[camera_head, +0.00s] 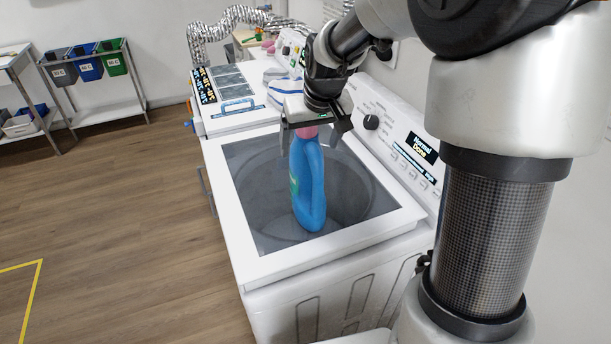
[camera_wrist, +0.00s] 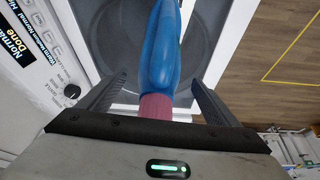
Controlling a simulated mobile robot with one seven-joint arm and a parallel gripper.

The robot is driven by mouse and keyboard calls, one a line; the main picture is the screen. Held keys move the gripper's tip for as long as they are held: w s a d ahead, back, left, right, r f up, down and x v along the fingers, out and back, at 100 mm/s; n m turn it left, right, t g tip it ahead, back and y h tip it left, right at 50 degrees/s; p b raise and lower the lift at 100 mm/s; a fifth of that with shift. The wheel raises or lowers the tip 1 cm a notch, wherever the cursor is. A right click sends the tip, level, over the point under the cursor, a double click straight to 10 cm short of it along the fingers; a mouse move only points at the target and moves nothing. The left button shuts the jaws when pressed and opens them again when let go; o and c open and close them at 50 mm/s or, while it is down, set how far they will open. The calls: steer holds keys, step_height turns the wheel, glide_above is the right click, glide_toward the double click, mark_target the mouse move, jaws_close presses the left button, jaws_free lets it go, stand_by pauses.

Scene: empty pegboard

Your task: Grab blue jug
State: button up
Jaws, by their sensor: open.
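The blue jug (camera_head: 308,185) with a pink cap stands upright on the glass lid of the white washing machine in the head view. My gripper (camera_head: 312,146) is above it, pointing down, with its fingers on either side of the jug's top. In the wrist view the jug (camera_wrist: 160,55) and its pink cap lie between my two spread fingers (camera_wrist: 158,98). Gaps show between the cap and both fingers, so my gripper is open. The far finger is partly hidden in the head view.
The washing machine (camera_head: 262,263) has a raised control panel (camera_head: 395,140) close behind the jug. A second white machine (camera_head: 240,122) with folded cloths stands beyond it. A rack with bins (camera_head: 90,68) stands at the far left. The wooden floor (camera_head: 120,210) at left is clear.

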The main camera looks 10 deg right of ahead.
mark_target(308, 154)
steer(key=x, duration=0.5)
steer(key=shift+s+d+f+p, duration=0.1)
steer(key=shift+p, duration=0.2)
steer(key=c, duration=2)
jaws_close()
